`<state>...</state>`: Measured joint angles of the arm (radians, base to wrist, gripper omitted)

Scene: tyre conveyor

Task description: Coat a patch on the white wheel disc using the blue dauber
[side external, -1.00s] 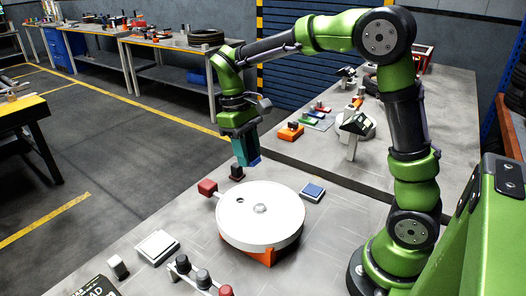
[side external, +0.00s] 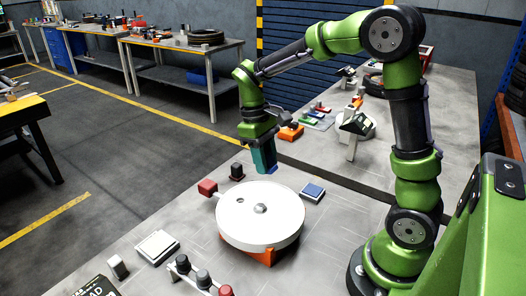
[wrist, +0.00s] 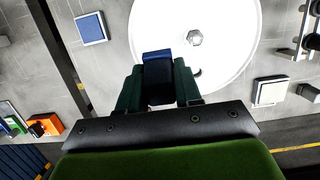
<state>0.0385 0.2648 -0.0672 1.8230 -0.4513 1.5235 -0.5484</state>
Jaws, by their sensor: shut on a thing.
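My gripper (side external: 264,160) is shut on the blue dauber (wrist: 158,72), which sits between its teal fingers. The gripper hangs above the back edge of the white wheel disc (side external: 262,222), apart from it. The disc lies flat on an orange base (side external: 262,257) and has a central hub nut (side external: 260,208) and a small dark hole (side external: 240,200). In the wrist view, the disc (wrist: 225,30) lies beyond the fingers, and the dauber's end overlaps its edge. A blue-topped square pad (side external: 313,190) lies right of the disc.
A red block (side external: 208,187) juts from the disc's left side, with a black-topped post (side external: 236,171) behind it. A white square pad (side external: 158,244) and several knobbed posts (side external: 203,277) stand at front left. Small coloured items (side external: 291,132) sit behind.

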